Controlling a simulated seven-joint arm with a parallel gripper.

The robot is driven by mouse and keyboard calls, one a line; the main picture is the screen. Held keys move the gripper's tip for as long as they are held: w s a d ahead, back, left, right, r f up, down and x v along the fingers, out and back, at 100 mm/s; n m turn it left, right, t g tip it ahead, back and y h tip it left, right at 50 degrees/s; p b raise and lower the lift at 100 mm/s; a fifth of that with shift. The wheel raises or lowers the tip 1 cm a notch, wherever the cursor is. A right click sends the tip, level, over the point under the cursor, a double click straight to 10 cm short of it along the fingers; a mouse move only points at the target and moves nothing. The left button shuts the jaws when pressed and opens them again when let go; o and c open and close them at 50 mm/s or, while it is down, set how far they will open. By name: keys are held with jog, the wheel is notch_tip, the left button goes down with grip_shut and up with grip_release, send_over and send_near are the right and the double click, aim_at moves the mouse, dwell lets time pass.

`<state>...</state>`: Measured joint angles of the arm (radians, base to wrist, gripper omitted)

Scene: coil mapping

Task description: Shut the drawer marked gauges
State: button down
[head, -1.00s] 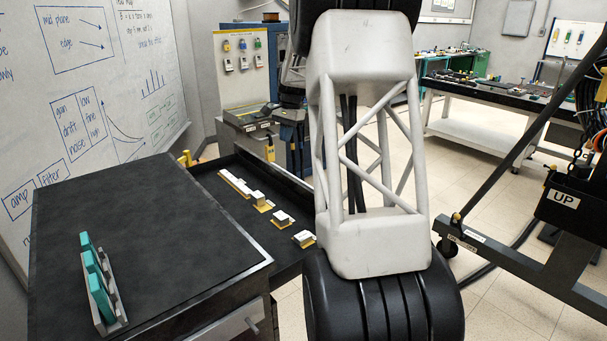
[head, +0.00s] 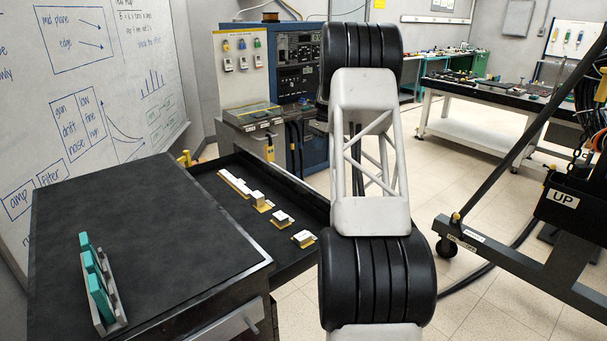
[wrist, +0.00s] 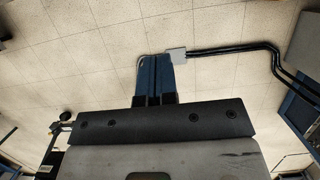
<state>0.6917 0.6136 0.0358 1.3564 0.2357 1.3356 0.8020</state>
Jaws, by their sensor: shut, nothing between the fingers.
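An open dark drawer (head: 238,163) extends from the far right side of a black-topped cabinet (head: 140,230) in the head view. It holds a row of small white blocks on yellowish bases (head: 281,219). My arm covers part of its right end, and I cannot read any gauges marking. A grey front with a handle (head: 240,325) shows lower on the cabinet, at the bottom edge. My gripper (wrist: 154,60) shows in the wrist view, fingers together and empty, above the tiled floor. The head view does not show it, and no drawer is clear in the wrist view.
A grey rack with teal pieces (head: 98,285) stands on the cabinet top. A blue equipment cabinet (head: 300,70) is behind the drawer. A wheeled frame marked UP (head: 563,198) stands right. Dark cables (wrist: 230,48) run over the floor. Open floor lies between cabinet and frame.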

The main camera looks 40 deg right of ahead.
jog(key=shift+f, duration=0.1)
jog(key=a+f, duration=0.7)
jog(key=f, duration=0.3)
dwell(0.7)
jog(key=shift+f, duration=0.1)
jog(key=shift+a, duration=0.15)
jog(key=a, duration=3.2)
jog(key=shift+a+f, duration=0.1)
jog(key=shift+a, duration=0.15)
